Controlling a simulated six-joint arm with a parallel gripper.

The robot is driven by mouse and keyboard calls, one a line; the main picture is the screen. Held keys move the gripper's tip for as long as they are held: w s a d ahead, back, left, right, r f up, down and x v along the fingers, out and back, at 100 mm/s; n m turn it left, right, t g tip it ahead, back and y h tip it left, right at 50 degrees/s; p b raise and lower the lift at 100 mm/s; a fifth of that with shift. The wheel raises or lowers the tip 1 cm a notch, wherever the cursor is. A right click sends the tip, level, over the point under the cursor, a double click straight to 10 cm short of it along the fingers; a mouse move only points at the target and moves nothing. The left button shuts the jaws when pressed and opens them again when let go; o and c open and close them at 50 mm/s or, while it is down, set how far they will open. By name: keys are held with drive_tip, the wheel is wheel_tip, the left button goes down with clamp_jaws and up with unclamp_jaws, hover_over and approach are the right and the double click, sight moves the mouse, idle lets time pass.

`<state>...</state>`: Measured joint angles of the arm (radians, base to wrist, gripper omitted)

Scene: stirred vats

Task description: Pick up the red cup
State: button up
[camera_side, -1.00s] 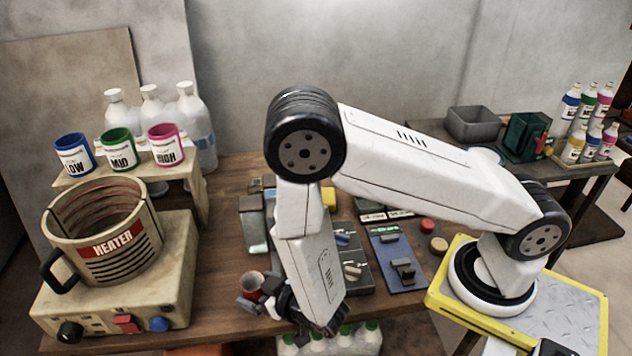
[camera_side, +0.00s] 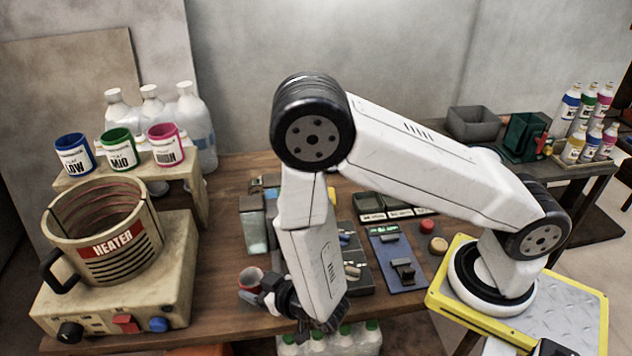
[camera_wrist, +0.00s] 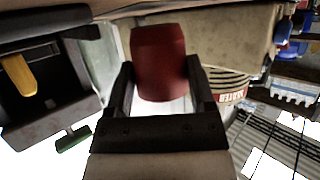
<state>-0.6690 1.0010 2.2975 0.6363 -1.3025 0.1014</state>
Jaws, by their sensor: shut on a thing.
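The red cup (camera_side: 250,277) is at the front of the wooden table in the side view, left of my forearm. Its pale open rim faces up there. My gripper (camera_side: 254,293) is shut on the cup. In the wrist view the red cup (camera_wrist: 160,60) sits between the two dark fingers, with one on each side. The fingers hide part of the cup's lower body in the side view. I cannot tell clearly how far its base is above the table.
The heater vat (camera_side: 105,235) stands on a beige base at the left. Blue, green and pink labelled cups stand on a shelf (camera_side: 185,172) behind it. Small switch panels (camera_side: 398,262) lie right of my forearm. Bare table (camera_side: 215,285) shows between heater and cup.

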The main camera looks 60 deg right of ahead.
wheel_tip(320, 180, up, 9)
drive_tip(key=shift+f, duration=0.2)
idle(0.5)
idle(0.6)
